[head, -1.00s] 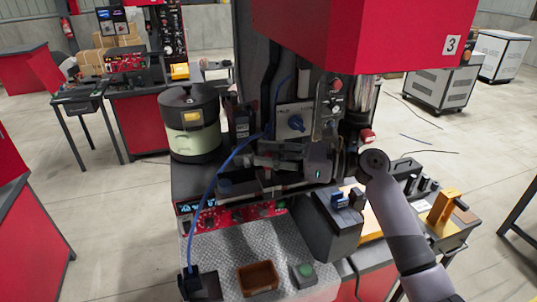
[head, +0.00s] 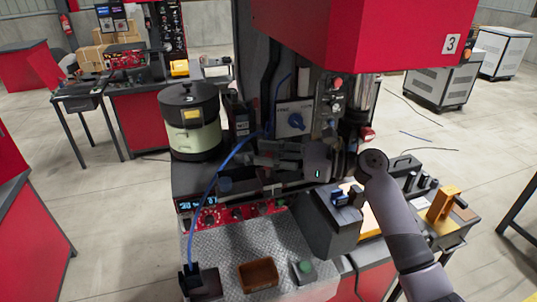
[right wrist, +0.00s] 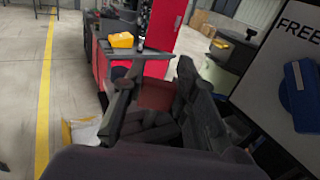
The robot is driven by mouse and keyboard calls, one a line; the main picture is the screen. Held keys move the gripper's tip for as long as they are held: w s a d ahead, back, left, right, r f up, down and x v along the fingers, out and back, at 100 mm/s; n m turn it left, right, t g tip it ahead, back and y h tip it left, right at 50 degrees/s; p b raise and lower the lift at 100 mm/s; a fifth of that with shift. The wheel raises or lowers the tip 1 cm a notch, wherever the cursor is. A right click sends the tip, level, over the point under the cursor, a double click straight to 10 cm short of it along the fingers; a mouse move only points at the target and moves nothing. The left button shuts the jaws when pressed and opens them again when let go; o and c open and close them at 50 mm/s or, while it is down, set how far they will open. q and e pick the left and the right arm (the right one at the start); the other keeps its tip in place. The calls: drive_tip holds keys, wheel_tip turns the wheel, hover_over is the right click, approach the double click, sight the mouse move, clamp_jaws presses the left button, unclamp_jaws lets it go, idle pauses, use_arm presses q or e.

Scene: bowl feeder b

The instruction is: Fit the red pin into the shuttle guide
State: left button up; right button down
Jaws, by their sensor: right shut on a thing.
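My right gripper (head: 262,154) reaches in from the right, over the dark machine bed below the blue-knob panel. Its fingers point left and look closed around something. In the right wrist view a dull red piece (right wrist: 155,95) sits between the two dark fingers; it looks like the red pin, mostly hidden by them. In the head view the pin cannot be made out. A dark rail-like part (head: 245,188) lies along the front of the bed under the gripper; I cannot tell for sure that it is the shuttle guide. My left gripper is not in view.
A round lidded bowl unit (head: 190,120) stands left of the gripper. A panel with a blue knob (head: 296,121) is close behind it, and a red housing (head: 365,35) hangs above. A blue cable (head: 215,175) runs down the front. A brown tray (head: 258,274) sits on the silver plate.

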drive_tip(key=shift+f+p, duration=0.75)
drive_tip(key=shift+p, duration=0.1)
idle(2.2)
drive_tip(key=shift+f, duration=0.7)
idle(2.4)
drive_tip(key=c, duration=1.2)
unclamp_jaws()
drive_tip(key=shift+d, duration=0.1)
drive_tip(key=v, duration=1.2)
